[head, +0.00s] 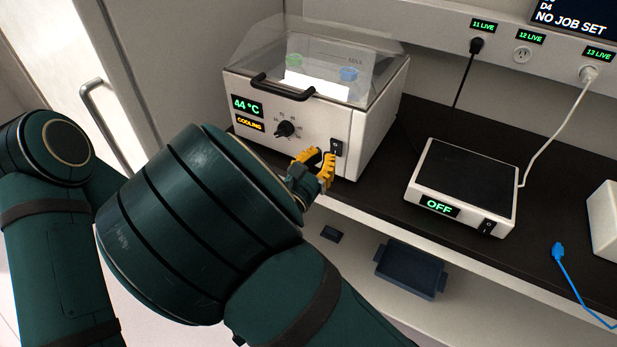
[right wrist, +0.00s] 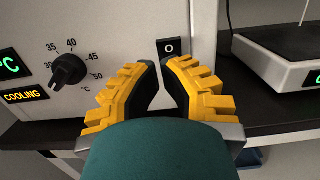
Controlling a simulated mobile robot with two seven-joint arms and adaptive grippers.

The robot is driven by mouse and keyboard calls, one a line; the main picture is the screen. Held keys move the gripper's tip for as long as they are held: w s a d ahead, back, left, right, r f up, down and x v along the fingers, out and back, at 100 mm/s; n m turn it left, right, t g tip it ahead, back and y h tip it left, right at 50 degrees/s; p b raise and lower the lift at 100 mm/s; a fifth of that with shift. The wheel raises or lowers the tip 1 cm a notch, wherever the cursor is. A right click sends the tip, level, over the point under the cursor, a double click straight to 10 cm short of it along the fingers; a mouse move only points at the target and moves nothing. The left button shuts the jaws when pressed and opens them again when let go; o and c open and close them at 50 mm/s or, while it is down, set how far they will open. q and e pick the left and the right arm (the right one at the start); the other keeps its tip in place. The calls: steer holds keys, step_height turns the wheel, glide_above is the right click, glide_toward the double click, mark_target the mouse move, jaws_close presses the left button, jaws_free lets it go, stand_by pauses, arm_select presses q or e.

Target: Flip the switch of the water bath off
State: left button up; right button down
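The water bath (head: 320,122) is a white box with a clear lid and a black handle. Its front reads 44 °C and COOLING in the head view. Its black rocker switch (head: 336,147) sits at the right of the front panel, and its upper part with an O mark shows in the right wrist view (right wrist: 170,46). My right gripper (head: 318,163) is just in front of and below the switch, with its yellow fingers slightly apart and nothing between them. The fingertips hide the lower switch in the wrist view; I cannot tell if they touch it. My left gripper is out of view.
A dial (head: 285,129) is left of the switch. A flat device (head: 465,180) reading OFF stands to the right on the black bench (head: 400,215). A blue tray (head: 410,270) lies below the bench edge. Wall outlets with cables (head: 477,45) are behind.

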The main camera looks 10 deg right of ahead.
mark_target(336, 148)
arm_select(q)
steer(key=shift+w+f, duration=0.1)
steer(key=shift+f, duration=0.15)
arm_select(e)
steer(key=shift+x, duration=1.25)
